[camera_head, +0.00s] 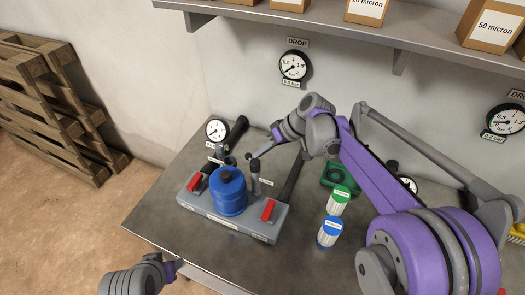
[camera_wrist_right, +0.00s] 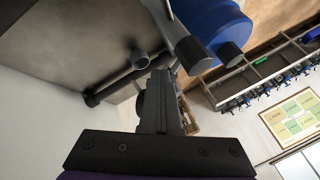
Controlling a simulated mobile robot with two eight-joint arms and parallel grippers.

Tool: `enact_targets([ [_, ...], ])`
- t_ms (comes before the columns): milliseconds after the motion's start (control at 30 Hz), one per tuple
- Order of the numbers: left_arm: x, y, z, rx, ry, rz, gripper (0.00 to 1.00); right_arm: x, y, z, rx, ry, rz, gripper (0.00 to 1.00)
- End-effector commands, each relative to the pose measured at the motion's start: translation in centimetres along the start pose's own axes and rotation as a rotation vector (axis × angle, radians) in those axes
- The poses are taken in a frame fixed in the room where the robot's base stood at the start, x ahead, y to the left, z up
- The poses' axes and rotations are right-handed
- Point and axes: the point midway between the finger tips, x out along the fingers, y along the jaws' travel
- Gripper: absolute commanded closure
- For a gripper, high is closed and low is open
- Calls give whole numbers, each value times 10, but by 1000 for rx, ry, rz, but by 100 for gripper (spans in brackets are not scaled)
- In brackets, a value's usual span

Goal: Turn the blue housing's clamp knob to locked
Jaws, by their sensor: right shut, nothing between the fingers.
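The blue housing (camera_head: 228,192) stands upright on a grey manifold base (camera_head: 232,225). It also shows at the top of the right wrist view (camera_wrist_right: 205,20). A grey post with a dark top (camera_head: 255,178) stands just right of the housing, with a small white label beside it. I cannot tell for certain which part is the clamp knob, or its setting. My right gripper (camera_head: 252,157) is shut and empty above that post's top; whether they touch is unclear. Its closed fingers show in the right wrist view (camera_wrist_right: 158,95). Part of my left arm shows at bottom left; its gripper is out of view.
Red levers (camera_head: 267,210) lie on the base on either side of the housing. A gauge (camera_head: 216,130) and dark pipes stand behind. Green-topped (camera_head: 338,200) and blue-topped (camera_head: 329,232) cartridges stand to the right. The bench front left is clear. A shelf (camera_head: 350,32) with boxes hangs above.

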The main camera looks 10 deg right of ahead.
Motion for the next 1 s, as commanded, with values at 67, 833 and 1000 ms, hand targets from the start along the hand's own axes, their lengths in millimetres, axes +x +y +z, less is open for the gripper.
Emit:
enact_targets([
  [67,-1,0,-1,0,1,0,50,1,0,-2,-22,-12,-12,100],
  [833,-11,0,-12,0,10,0,50,19,-21,-16,-436,-231,-232,100],
  [1000,-11,0,-12,0,10,0,50,23,-28,-16,-434,-231,-232,100],
])
